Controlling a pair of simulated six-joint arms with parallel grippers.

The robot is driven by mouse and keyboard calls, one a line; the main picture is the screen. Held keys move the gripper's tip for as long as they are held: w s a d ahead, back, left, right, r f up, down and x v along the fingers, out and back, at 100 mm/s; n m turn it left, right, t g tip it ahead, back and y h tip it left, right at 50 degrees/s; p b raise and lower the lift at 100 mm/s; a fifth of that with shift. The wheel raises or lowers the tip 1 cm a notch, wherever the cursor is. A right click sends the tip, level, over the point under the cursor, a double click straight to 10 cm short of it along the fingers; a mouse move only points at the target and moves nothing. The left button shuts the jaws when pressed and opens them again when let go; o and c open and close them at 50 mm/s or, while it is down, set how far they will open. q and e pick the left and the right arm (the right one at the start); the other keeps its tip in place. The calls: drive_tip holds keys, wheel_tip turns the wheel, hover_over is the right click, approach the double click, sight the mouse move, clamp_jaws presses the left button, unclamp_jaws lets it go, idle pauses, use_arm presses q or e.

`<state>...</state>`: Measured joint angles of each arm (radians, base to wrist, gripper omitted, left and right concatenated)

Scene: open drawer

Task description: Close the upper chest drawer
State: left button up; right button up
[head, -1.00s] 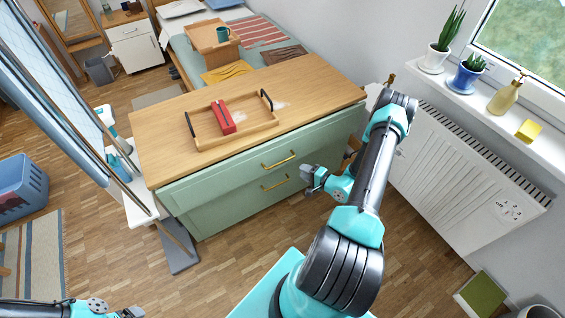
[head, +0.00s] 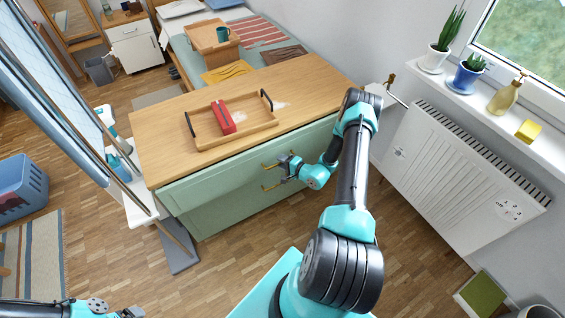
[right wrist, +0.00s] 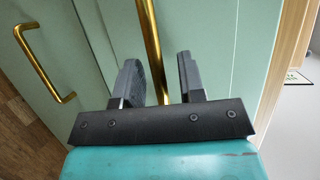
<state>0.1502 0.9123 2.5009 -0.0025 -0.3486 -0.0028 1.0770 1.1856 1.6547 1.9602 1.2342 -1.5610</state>
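The green chest has an upper drawer (head: 208,180) whose front stands out a little past the lower drawer (head: 215,218). Its brass handle (head: 268,166) is partly hidden by my right gripper (head: 284,164). In the right wrist view, my gripper (right wrist: 160,62) is open, with one finger on each side of the upper brass handle (right wrist: 151,40). A gap shows between the bar and each finger. The lower brass handle (right wrist: 63,97) is off to the left there. My left gripper (head: 130,312) is only partly visible at the bottom left edge.
A wooden tray (head: 252,134) with a red object (head: 223,118) sits on the chest top (head: 310,80). A white radiator (head: 450,165) stands to the right of my right arm. The wooden floor (head: 235,250) in front of the chest is clear.

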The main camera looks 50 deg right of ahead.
drive_tip(key=shift+c, duration=0.5)
clamp_jaws()
